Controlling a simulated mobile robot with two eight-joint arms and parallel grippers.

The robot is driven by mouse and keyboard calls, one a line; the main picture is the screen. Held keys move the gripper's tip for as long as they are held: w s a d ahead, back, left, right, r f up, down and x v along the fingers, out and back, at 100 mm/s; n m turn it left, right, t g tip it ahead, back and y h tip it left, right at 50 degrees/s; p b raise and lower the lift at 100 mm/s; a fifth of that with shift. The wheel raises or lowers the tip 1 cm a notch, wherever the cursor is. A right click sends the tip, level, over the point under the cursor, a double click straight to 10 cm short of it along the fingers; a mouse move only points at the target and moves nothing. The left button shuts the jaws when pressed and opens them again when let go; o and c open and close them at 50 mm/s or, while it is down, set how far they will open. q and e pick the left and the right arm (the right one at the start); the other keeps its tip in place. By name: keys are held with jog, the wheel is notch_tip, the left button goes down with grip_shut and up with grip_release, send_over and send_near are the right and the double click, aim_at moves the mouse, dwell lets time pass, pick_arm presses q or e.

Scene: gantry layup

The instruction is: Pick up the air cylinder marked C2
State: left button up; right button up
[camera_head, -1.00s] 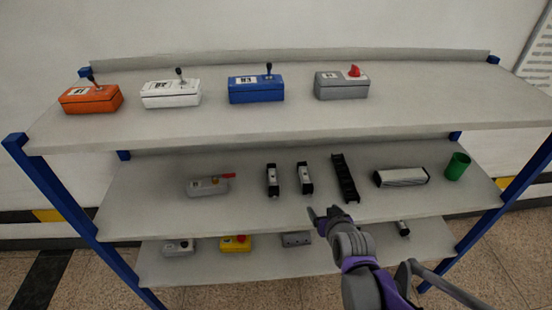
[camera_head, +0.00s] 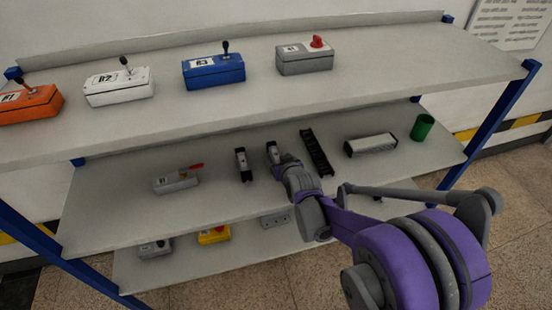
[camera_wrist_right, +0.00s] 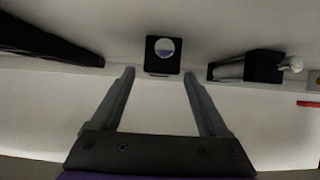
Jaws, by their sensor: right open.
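Two small air cylinders with black ends and silver bodies lie on the middle shelf, a left one (camera_head: 241,164) and a right one (camera_head: 273,151); I cannot read their marks, so I cannot tell which is C2. My right gripper (camera_head: 284,161) is at the near end of the right cylinder and partly hides it. In the right wrist view the gripper (camera_wrist_right: 159,75) is open and empty. A black cylinder end (camera_wrist_right: 163,68) with a round face shows end-on beyond and between the fingertips. The other cylinder (camera_wrist_right: 245,67) shows off to the right. My left gripper is out of view.
On the middle shelf (camera_head: 105,205) lie a grey valve with red lever (camera_head: 176,182), a black slotted rail (camera_head: 317,153), a silver block with black ends (camera_head: 371,145) and a green cup (camera_head: 422,127). The upper shelf (camera_head: 150,122) with several boxes overhangs behind.

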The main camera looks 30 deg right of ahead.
jog(key=x, duration=0.3)
jog(key=shift+r, duration=0.1)
grip_shut()
dwell(0.4)
